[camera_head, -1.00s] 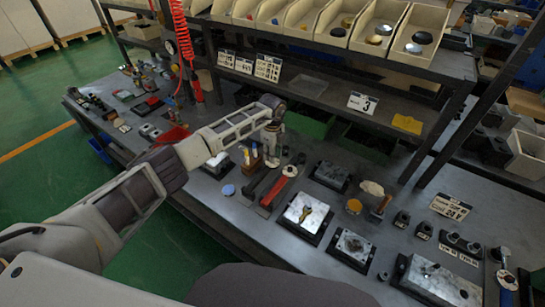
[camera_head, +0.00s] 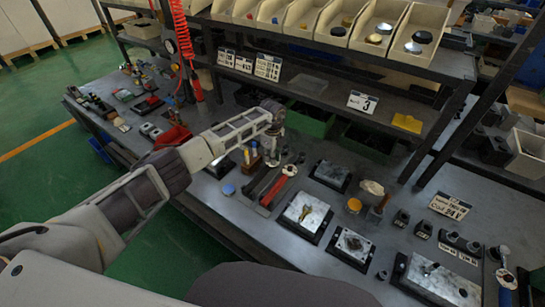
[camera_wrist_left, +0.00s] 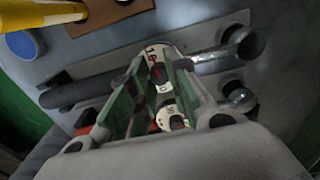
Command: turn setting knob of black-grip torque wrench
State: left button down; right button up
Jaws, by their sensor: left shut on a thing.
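The black-grip torque wrench (camera_wrist_left: 75,93) lies across the wrist view, its dark handle to the left and its chrome head (camera_wrist_left: 242,44) to the right. Its white setting knob (camera_wrist_left: 158,54) with dark and red marks sits between the green pads of my left gripper (camera_wrist_left: 152,75). This gripper is shut on the knob. In the head view, my left gripper (camera_head: 272,156) points down over the bench beside the black-grip wrench (camera_head: 257,184). A red-grip wrench (camera_head: 274,191) lies alongside it. A second white dial (camera_wrist_left: 170,116) shows below the first. My right gripper is not in view.
A blue round lid (camera_head: 228,190) lies left of the wrenches. A wooden block with a yellow-handled tool (camera_wrist_left: 45,14) stands close to the black grip. Metal plates on dark bases, including one plate (camera_head: 295,212), lie to the right. A shelf with bins (camera_head: 325,28) is behind.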

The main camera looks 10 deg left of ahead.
pick_arm(q)
jog(key=shift+m, duration=0.5)
jog(key=shift+f+m+b, duration=0.1)
jog(key=shift+m+b, duration=0.8)
jog(key=shift+m, duration=0.3)
jog(key=shift+m+b, duration=0.7)
jog(key=shift+m, duration=0.6)
jog(key=c, duration=1.6)
grip_release()
jog(key=shift+n+p, duration=0.3)
